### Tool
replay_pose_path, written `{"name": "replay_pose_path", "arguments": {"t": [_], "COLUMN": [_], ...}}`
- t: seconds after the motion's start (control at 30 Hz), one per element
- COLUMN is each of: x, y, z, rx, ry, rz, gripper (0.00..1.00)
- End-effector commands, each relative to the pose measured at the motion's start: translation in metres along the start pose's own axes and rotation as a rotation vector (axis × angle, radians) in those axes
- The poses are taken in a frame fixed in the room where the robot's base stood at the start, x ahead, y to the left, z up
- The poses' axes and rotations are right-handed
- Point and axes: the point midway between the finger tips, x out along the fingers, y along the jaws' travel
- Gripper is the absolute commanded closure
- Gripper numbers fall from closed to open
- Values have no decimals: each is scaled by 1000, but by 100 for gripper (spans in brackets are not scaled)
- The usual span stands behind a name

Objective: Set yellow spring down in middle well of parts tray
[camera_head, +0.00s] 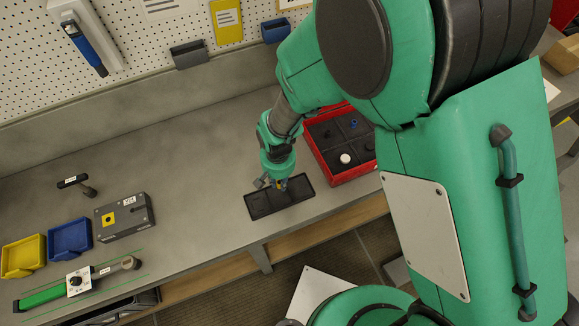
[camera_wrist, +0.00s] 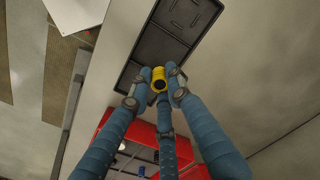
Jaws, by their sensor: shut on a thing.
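The parts tray (camera_head: 264,206) is a long dark tray with wells in a row, lying on the grey bench near its front edge. It also shows in the wrist view (camera_wrist: 157,46), where part of it is hidden behind my fingers. My gripper (camera_head: 277,184) points down over the tray. In the wrist view its blue fingers (camera_wrist: 158,86) are shut on the yellow spring (camera_wrist: 159,78), a short yellow cylinder with a dark centre. The spring appears over the middle part of the tray. I cannot tell whether it touches the well floor.
A red divided box (camera_head: 352,176) with a white part and a blue part stands right of the tray. Blue (camera_head: 70,240) and yellow (camera_head: 23,257) bins, a grey block (camera_head: 124,217) and a green slide fixture (camera_head: 45,297) are at left. The bench between is clear.

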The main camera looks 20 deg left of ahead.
Motion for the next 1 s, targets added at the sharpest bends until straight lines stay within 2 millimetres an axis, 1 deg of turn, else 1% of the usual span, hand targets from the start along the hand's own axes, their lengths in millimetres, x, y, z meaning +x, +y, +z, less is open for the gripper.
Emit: {"name": "replay_pose_path", "arguments": {"t": [0.13, 0.6, 0.77, 1.0], "x": [0, 2, 9, 26], "y": [-4, -4, -4, -4], "z": [5, 5, 5, 5], "rx": [-10, -10, -10, -10], "ry": [1, 0, 0, 0], "rz": [0, 0, 0, 0], "gripper": [100, 100, 100, 100]}}
